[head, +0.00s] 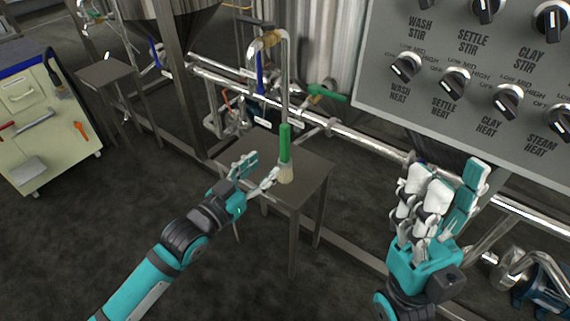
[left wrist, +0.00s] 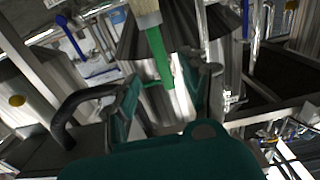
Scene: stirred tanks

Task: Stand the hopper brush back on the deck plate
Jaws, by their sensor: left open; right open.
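The hopper brush (head: 285,145) has a green handle and pale bristles. In the head view it looks upright, bristles down, over the top of a small dark metal stand (head: 312,172), which may be the deck plate. My left gripper (head: 260,170) is open just left of the brush, with one fingertip close to the bristles; I cannot tell whether they touch. In the left wrist view the brush (left wrist: 160,55) appears bristles up, its handle end between the open fingers (left wrist: 168,95). My right gripper (head: 450,178) is open and empty at the right, before the panel.
A grey control panel (head: 465,95) with several knobs fills the upper right. Pipes (head: 360,137) run behind the stand. A second small stand (head: 106,73) and a tool cart (head: 40,130) are at the left. The floor (head: 80,235) at the lower left is clear.

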